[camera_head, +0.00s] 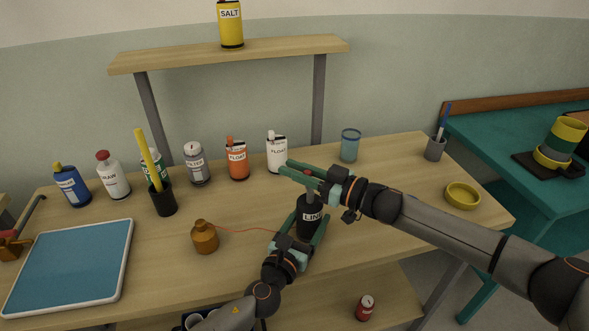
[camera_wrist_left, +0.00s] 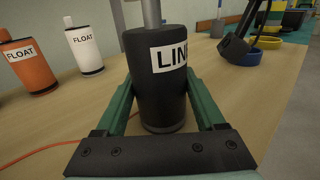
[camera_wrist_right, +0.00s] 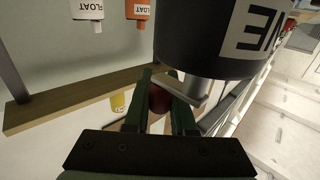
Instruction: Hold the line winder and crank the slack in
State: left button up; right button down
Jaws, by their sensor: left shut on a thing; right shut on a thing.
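The line winder (camera_head: 309,226) is a black cylinder with a white LINE label, standing upright on the wooden table. In the left wrist view the winder (camera_wrist_left: 157,90) sits between the green fingers of my left gripper (camera_head: 309,217), which is shut on its body. A grey post rises from its top. My right gripper (camera_head: 298,174) is above the winder, shut on the crank's dark red knob (camera_wrist_right: 158,100). The grey crank arm (camera_wrist_right: 198,92) shows beside the fingers. A thin orange line (camera_head: 248,229) runs from the winder to a brown bottle-shaped weight (camera_head: 205,237).
Behind stand an orange FLOAT can (camera_head: 238,163), a white FLOAT can (camera_head: 277,155) and a blue glass (camera_head: 350,146). A black cup with yellow sticks (camera_head: 163,199) and a blue tray (camera_head: 72,265) are left. A yellow bowl (camera_head: 462,195) is right. Table between weight and winder is clear except the line.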

jog(key=shift+m+t, duration=0.3)
jog(key=m+t+h, duration=0.1)
jog(key=d+m+t+h, duration=0.1)
jog(key=t+h, duration=0.1)
jog(key=m+t+h, duration=0.1)
jog(key=m+t, duration=0.1)
jog(key=shift+w+d, duration=0.2)
jog(key=shift+w, duration=0.2)
jog(key=shift+w+d+r+m+t+h, duration=0.1)
jog(key=shift+d+m+t+h, duration=0.15)
jog(key=shift+m+t+h, duration=0.25)
jog(key=shift+w+d+f+m+t+h, duration=0.15)
jog(key=shift+d+m+h, duration=0.15)
jog(key=shift+h, duration=0.4)
jog(key=shift+s+d+r+m+t+h, duration=0.1)
jog(key=shift+d+r+m+t+h, duration=0.1)
jog(key=shift+m+t+h, duration=0.25)
jog(key=shift+w, duration=0.1)
jog(key=c, duration=0.7)
grip_release()
jog(key=shift+d+h, duration=0.1)
jog(key=shift+h, duration=0.25)
jog(key=v, duration=1.2)
jog(key=shift+d, duration=0.1)
